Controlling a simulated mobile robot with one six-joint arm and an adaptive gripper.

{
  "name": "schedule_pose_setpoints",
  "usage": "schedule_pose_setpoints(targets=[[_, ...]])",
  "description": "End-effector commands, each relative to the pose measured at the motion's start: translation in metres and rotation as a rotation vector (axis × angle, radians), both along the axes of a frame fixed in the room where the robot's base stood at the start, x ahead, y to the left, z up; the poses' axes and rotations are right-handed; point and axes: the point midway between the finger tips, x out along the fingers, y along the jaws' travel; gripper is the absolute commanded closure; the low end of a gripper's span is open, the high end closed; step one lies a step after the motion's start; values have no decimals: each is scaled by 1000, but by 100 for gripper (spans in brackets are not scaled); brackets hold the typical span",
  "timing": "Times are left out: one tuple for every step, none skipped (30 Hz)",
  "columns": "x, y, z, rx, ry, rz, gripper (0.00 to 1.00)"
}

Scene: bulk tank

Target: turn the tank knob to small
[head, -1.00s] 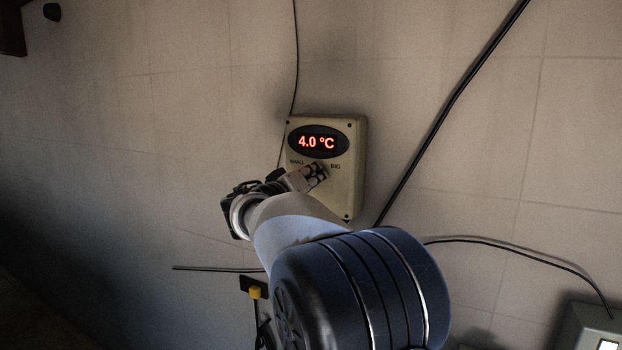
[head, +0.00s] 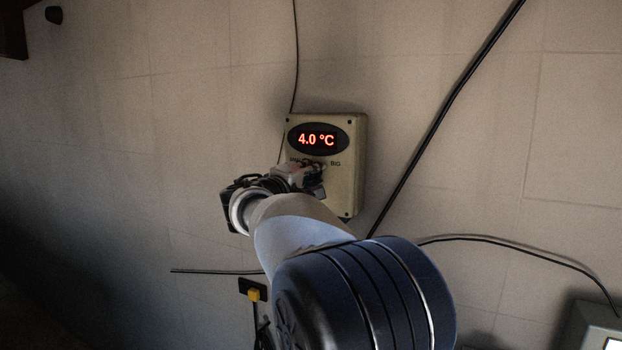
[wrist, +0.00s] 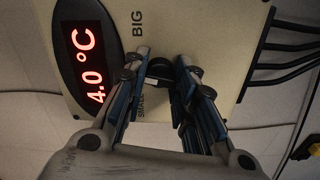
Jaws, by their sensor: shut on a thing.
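The tank control box (head: 345,195) is a beige panel on the tiled wall, with a black oval display (head: 320,139) reading 4.0 °C in red. My gripper (head: 316,174) is at the panel just below the display. In the wrist view my gripper (wrist: 162,62) has its two fingers on either side of the dark tank knob (wrist: 160,70) and is shut on it. The BIG label (wrist: 137,24) is clear there. The SMALL label (wrist: 141,104) is partly covered by a finger. The knob's pointer cannot be made out, and the fingers hide the knob in the head view.
A thick black cable (head: 446,112) slants down the wall right of the box. A thin cable (head: 296,60) runs above it. A yellow plug (head: 254,294) is at lower left and a grey box (head: 594,328) at lower right. Several dark cables leave the box in the wrist view.

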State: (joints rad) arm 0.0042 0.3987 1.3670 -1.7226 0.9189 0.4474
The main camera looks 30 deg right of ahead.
Motion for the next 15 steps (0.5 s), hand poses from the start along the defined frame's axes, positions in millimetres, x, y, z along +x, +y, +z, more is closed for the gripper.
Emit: schedule_pose_setpoints(targets=[[0,0,0,-26,34,0,99],[0,0,0,-44,57,0,99],[0,0,0,-68,87,0,99],[0,0,1,-86,110,0,99],[0,0,1,-103,132,0,99],[0,0,1,-127,162,0,99],[0,0,1,-144,184,0,99],[0,0,1,-162,209,0,99],[0,0,1,-185,237,0,99],[0,0,1,-203,260,0,99],[0,0,1,-221,283,0,99],[0,0,2,-244,313,0,99],[0,0,2,-261,336,0,99],[0,0,2,-279,359,0,99],[0,0,2,-302,388,0,99]])
